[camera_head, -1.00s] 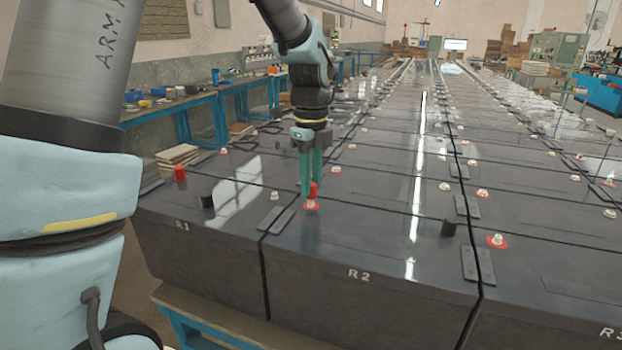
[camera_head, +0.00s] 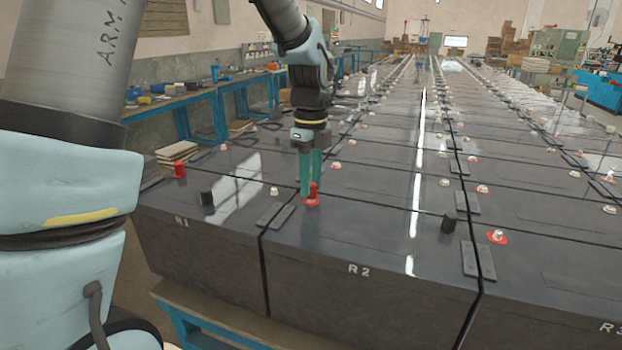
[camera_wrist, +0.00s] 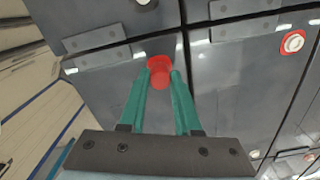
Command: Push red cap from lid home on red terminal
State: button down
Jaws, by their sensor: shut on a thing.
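My gripper (camera_head: 311,180) has green fingers and points down over the front of battery R2. It is shut on the red cap (camera_head: 313,191), which stands upright on a red-ringed terminal near R2's front left corner. The terminal's white post, under the cap, is hidden; only the red ring (camera_head: 312,203) shows around the cap's foot. In the wrist view the cap (camera_wrist: 160,78) sits between the fingertips (camera_wrist: 161,72), with red behind it.
Another red cap (camera_head: 179,170) stands on battery R1 (camera_head: 180,222). A black cap (camera_head: 206,197) on R1 and another black cap (camera_head: 449,222) on R2 (camera_head: 358,270) stand up. An uncapped red-ringed terminal (camera_head: 497,236) is at right. The blue bench (camera_head: 205,100) runs along the left wall.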

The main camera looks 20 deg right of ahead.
jog(key=shift+f, duration=0.55)
dwell(0.9)
jog(key=shift+c, duration=0.3)
grip_release()
dwell(0.4)
jog(key=shift+r, duration=0.15)
jog(key=shift+r+p, duration=2.85)
jog(key=shift+r, duration=0.55)
